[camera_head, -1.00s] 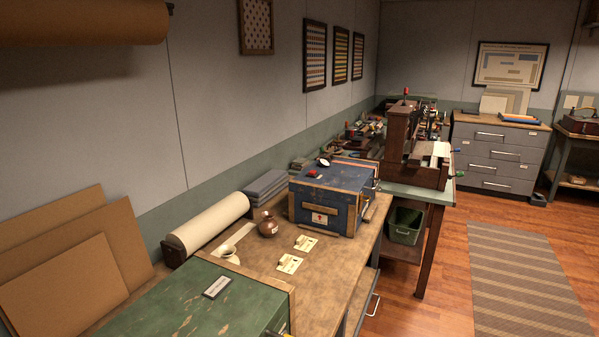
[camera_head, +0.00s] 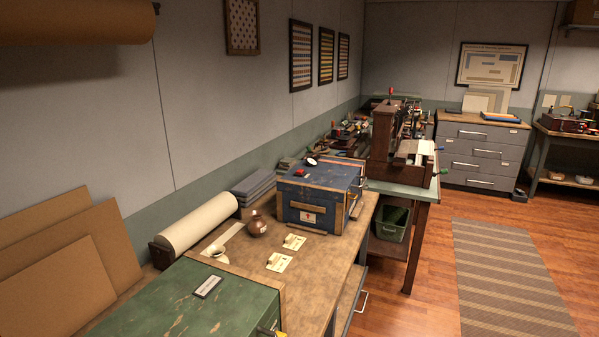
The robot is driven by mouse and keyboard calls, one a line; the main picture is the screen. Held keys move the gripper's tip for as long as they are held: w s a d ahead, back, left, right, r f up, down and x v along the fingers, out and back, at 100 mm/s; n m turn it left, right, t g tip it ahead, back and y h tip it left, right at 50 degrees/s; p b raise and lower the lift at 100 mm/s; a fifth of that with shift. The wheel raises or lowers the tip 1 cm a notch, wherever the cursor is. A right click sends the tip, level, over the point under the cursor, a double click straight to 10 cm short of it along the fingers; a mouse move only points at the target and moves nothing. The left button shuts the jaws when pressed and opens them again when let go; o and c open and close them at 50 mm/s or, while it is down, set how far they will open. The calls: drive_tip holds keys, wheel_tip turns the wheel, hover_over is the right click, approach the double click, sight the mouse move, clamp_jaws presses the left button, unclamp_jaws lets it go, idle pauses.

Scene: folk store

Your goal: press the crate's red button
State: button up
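A blue crate (camera_head: 322,196) with wooden trim stands on the wooden workbench, against its far end. A red button (camera_head: 301,172) shows on the left part of its top. A round white-faced item with a dark rim (camera_head: 312,161) sits behind the button on the top. A small label with a red mark is on the crate's front. My gripper is not in view, and nothing of it shows near the crate.
A green crate (camera_head: 190,308) fills the near bench. A brown jug (camera_head: 257,225), a small white vessel (camera_head: 216,251) and two cards (camera_head: 279,262) lie between the crates. A paper roll (camera_head: 198,223) lies along the wall. Free floor (camera_head: 410,310) is at right.

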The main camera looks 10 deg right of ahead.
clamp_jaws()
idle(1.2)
